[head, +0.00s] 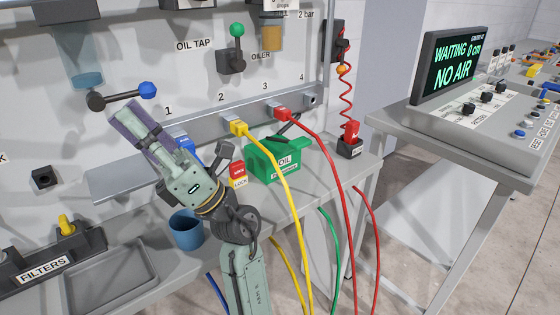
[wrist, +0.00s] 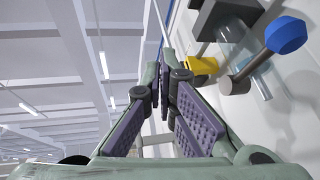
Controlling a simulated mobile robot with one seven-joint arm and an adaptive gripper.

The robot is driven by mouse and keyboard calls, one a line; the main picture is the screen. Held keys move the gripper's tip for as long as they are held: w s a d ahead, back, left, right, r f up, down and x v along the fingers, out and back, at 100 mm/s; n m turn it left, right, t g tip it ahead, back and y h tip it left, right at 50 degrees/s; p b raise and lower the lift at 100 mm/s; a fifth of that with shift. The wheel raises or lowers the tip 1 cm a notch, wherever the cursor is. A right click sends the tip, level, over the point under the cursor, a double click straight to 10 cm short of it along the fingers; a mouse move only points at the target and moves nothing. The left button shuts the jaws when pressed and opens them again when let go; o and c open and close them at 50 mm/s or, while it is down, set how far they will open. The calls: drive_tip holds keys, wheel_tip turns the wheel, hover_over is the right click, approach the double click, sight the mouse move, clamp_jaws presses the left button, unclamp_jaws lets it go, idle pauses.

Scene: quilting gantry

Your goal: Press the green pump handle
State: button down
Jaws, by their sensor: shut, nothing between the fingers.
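A green oil unit (head: 272,163) marked OIL stands on the bench, right of centre in the head view, with a dark lever (head: 290,126) at its top. A separate lever with a green ball knob (head: 237,30) is on the wall beside the OIL TAP label. I cannot tell for certain which is the green pump handle. My gripper (head: 128,115) points up and left, away from both, near the blue-knobbed lever. It is shut and empty; its purple-padded fingers also show in the wrist view (wrist: 156,92). Neither green thing shows in the wrist view.
The blue-knobbed lever (head: 147,90) is close to my fingers; its knob shows in the wrist view (wrist: 285,35). Yellow (head: 287,190) and red (head: 325,180) hoses hang in front of the bench. A blue cup (head: 186,231) and red LOCK block (head: 238,170) stand near my arm.

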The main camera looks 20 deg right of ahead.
drive_tip(key=w+d+f+m+t+h, duration=0.2)
drive_tip(key=w+d+f+t+h, duration=0.1)
drive_tip(key=d+f+t+h, duration=0.5)
drive_tip(key=w+d+f+m+t+h, duration=0.35)
drive_tip(key=d+f+t, duration=0.2)
drive_tip(key=d, duration=0.45)
drive_tip(key=s+d+f+m+t+h, duration=0.2)
drive_tip(key=s+d+f+h, duration=0.1)
drive_tip(key=d+f+h, duration=0.8)
drive_tip(key=d+f, duration=0.1)
drive_tip(key=d, duration=0.4)
drive_tip(key=shift+s+f+m, duration=0.25)
drive_tip(key=shift+f+m, duration=0.1)
drive_tip(key=shift+f, duration=0.05)
drive_tip(key=shift+d, duration=0.1)
wheel_tip(320, 180, up, 3)
drive_tip(key=p, duration=0.4)
hover_over(304, 193)
drive_tip(key=shift+f, duration=0.1)
drive_tip(key=r+p, duration=0.1)
drive_tip(key=r, duration=0.2)
drive_tip(key=shift+w+r, duration=0.1)
drive_tip(key=shift+w, duration=0.1)
drive_tip(key=shift+r+p, duration=0.25)
drive_tip(key=shift+p, duration=0.05)
